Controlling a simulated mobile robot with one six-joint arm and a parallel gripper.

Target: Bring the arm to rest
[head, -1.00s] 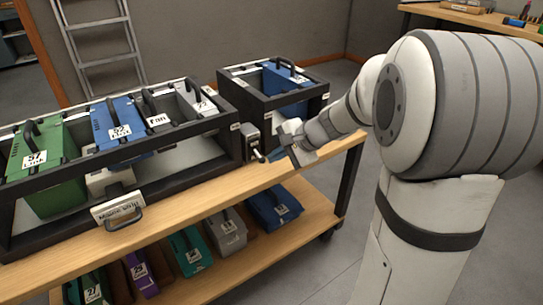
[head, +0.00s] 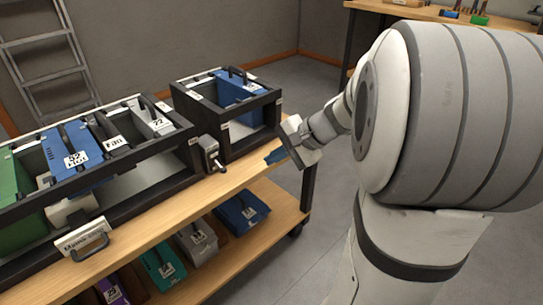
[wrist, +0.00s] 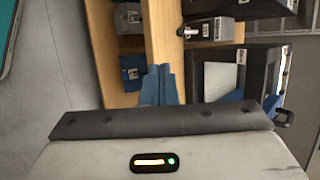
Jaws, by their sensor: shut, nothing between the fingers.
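My gripper (head: 275,157) is in the middle of the head view, at the end of my extended white and grey arm. Its blue fingers are together and hold nothing. In the wrist view the closed fingers (wrist: 158,86) point up the picture, over the wooden bench edge. In the head view the gripper is just right of the small grey lever box (head: 210,154), apart from it, and in front of the small black frame (head: 243,148). I cannot tell its exact height above the bench.
The bench top (head: 160,222) carries the long black rack (head: 150,192) with green, blue and grey modules. More modules, including a blue one (head: 243,212), lie on the lower shelf. Open floor (head: 305,250) lies right of the bench. A second table (head: 430,12) stands behind.

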